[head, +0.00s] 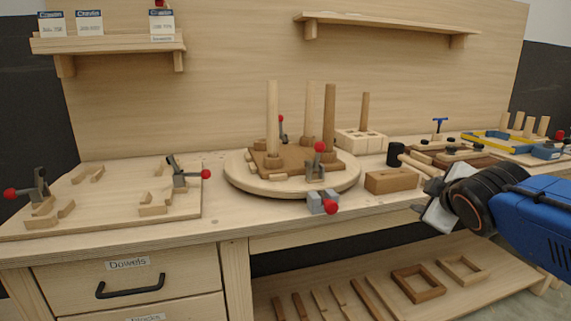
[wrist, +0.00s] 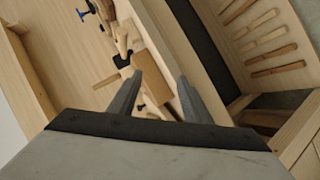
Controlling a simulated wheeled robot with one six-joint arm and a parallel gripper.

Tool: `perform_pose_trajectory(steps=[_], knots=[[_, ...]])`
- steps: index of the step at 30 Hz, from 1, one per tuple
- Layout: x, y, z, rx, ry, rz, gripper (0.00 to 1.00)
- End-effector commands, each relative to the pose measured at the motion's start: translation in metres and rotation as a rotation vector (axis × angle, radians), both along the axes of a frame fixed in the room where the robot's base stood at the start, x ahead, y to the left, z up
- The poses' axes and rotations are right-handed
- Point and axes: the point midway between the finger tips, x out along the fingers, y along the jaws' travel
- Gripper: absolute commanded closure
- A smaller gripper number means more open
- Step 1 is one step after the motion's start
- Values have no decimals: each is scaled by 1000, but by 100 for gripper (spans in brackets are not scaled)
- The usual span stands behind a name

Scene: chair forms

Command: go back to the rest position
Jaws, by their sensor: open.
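My gripper (wrist: 158,98) shows in the wrist view with its two grey fingers spread apart and nothing between them that it holds. In the head view my gripper (head: 432,212) is at the right, in front of the bench's front edge, on my blue and black arm. A wooden block (head: 391,181) and a black-headed mallet (head: 396,154) lie on the bench behind it to the left. The block also shows beyond the fingers in the wrist view (wrist: 152,88). The fingertips are hard to make out in the head view.
A round turntable (head: 240,178) with a board, upright dowels and red-knobbed clamps stands mid-bench. A jig board (head: 110,225) with clamps lies at left. A lower shelf (head: 330,295) holds slats and frames. A blue and yellow tray (head: 490,142) is at the far right.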

Motion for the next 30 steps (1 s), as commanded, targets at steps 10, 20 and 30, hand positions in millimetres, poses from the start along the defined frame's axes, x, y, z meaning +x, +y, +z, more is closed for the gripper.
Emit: perform_pose_trajectory(steps=[10,20,30], knots=[[-148,16,-139,602,390,-457,55],[-209,39,-180,791,555,-640,55],[-209,39,-180,792,556,-641,55]])
